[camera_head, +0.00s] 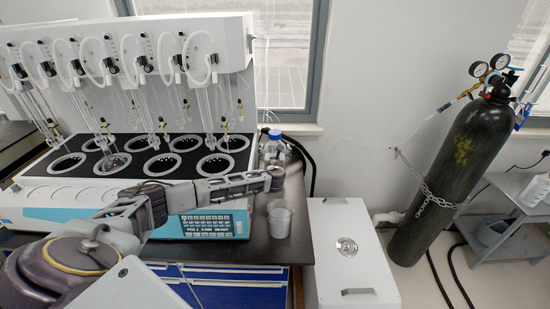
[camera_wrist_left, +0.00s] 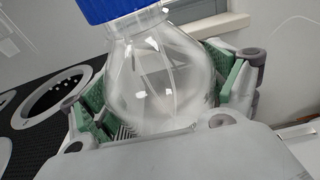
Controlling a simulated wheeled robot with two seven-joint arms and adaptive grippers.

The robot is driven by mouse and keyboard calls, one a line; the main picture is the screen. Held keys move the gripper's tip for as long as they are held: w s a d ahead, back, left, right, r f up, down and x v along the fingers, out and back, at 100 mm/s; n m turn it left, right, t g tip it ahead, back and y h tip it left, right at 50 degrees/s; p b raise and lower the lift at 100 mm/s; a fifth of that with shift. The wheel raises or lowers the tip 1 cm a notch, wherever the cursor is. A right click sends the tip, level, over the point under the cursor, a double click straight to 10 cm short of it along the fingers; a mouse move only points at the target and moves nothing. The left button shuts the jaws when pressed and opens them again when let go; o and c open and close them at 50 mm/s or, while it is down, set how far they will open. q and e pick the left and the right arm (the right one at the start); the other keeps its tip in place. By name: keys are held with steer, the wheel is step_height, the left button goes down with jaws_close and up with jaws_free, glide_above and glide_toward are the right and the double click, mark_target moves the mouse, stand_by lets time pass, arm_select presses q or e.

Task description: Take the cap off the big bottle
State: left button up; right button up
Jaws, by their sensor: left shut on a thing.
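The big clear bottle (camera_head: 272,150) stands on the dark bench at the right end of the distiller, with a blue cap (camera_head: 274,134) on its neck. In the left wrist view the round bottle body (camera_wrist_left: 155,75) fills the middle, and the blue cap (camera_wrist_left: 112,8) sits on top, cut off by the frame edge. My left gripper (camera_head: 275,172) is shut on the bottle's body, below the cap. Its green-padded fingers (camera_wrist_left: 165,90) lie on both sides of the glass. The bottle's lower part is hidden behind the gripper. My right gripper is not in view.
The multi-distiller (camera_head: 110,190) with several round openings fills the left. A clear beaker (camera_head: 279,217) stands on the bench near its right edge, in front of the bottle. A white cabinet (camera_head: 348,255) and a chained black gas cylinder (camera_head: 450,170) stand to the right.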

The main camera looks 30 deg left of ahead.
mark_target(275, 142)
arm_select(q)
steer(key=shift+r, duration=2.75)
